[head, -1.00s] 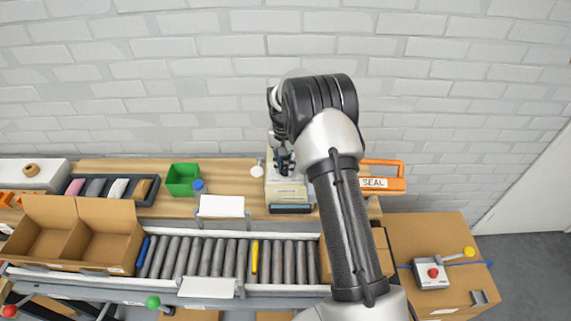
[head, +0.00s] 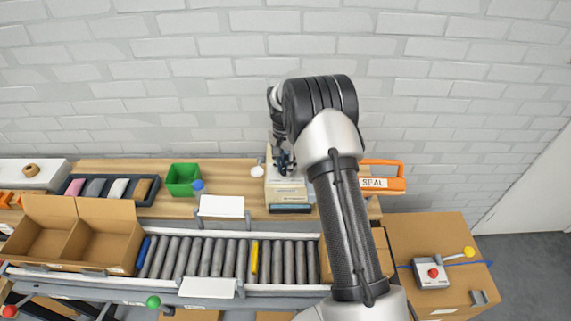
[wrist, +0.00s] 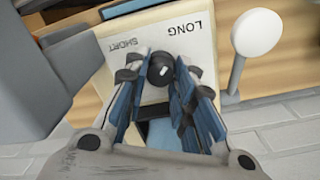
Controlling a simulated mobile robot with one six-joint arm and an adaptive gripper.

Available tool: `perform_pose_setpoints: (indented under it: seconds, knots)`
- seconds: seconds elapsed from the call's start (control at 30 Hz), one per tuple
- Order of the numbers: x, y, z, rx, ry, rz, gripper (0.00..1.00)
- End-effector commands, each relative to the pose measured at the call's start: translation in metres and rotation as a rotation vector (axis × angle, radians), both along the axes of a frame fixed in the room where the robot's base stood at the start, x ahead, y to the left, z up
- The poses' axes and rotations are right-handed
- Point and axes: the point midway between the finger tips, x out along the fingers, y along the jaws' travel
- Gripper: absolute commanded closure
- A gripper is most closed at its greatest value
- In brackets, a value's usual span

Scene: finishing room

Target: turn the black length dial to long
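The black length dial (wrist: 160,69) sits on a cream panel (wrist: 110,42) in the wrist view and has a small white mark. LONG (wrist: 188,25) and SHORT (wrist: 125,46) are printed on the panel and appear upside down. The mark's exact direction is hard to read. My gripper (wrist: 162,78) has one finger on each side of the dial, close to it. I cannot tell whether both fingers touch it. In the head view my gripper (head: 284,161) is over the cream machine (head: 286,190), and the dial is not clear there.
A white round-headed post (wrist: 258,40) stands right of the panel in the wrist view. In the head view, an orange-handled SEAL tool (head: 381,181) lies right of the machine. A green bin (head: 182,180) stands left, and a roller conveyor (head: 205,258) runs in front.

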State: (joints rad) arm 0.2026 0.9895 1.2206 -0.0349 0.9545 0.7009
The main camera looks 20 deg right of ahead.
Motion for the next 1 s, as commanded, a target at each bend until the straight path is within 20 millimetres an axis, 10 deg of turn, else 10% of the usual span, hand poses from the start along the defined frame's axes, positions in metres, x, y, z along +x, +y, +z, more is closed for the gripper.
perform_pose_setpoints:
  seconds: [0.67, 1.0]
  knots:
    - [0.001, 0.0, 0.005, 0.0, -0.001, 0.001, 0.56]
    - [0.003, 0.001, 0.07, -0.001, -0.005, 0.001, 0.56]
